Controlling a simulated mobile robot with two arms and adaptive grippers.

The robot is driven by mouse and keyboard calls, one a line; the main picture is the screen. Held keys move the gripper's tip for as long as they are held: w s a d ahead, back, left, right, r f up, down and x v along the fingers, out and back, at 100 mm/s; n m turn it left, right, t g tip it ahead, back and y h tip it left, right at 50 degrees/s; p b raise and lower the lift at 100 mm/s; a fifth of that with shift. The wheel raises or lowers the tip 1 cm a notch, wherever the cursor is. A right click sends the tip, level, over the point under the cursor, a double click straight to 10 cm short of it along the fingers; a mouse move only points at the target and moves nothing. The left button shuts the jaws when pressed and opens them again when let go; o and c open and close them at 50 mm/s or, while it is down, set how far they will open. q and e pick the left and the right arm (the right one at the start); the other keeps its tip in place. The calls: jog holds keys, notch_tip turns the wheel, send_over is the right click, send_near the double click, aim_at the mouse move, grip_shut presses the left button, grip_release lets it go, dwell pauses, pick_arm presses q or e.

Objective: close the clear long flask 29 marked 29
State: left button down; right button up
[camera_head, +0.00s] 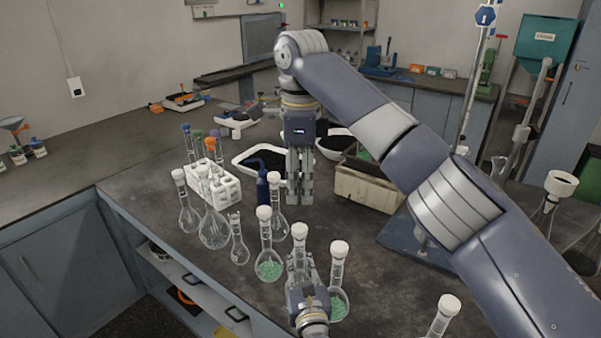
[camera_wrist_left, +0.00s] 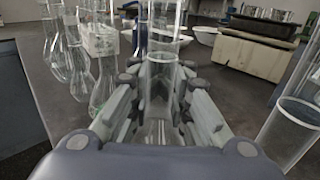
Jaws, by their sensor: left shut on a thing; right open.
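My left gripper (camera_head: 301,272) is shut on a clear long-necked flask (camera_wrist_left: 160,90), seen from close up in the left wrist view. In the head view a white cap (camera_head: 299,231) shows at the top of this flask; I cannot tell how firmly it sits. No number 29 is readable on any flask. My right gripper (camera_head: 300,199) points down over the table beyond the flasks, open and with nothing visible between its fingers. A white-capped flask (camera_head: 277,231) stands just in front of it.
White-capped flasks with green granules (camera_head: 268,268) (camera_head: 337,302) stand on both sides of my left gripper. More flasks (camera_head: 213,228), a blue bottle (camera_head: 262,187) and a white tube rack (camera_head: 225,187) are to the left. A beige bin (camera_head: 368,187) is at the right.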

pick_arm(q)
jog(key=shift+f, duration=0.1)
pick_arm(e)
jog(key=shift+r, duration=0.85)
pick_arm(q)
jog(key=c, duration=1.4)
grip_release()
jog(key=shift+s, duration=0.1)
jog(key=s, duration=0.4)
jog(key=s+d, duration=0.1)
jog(key=s, duration=0.6)
jog(key=shift+s+d, duration=0.35)
jog(key=shift+d, duration=0.05)
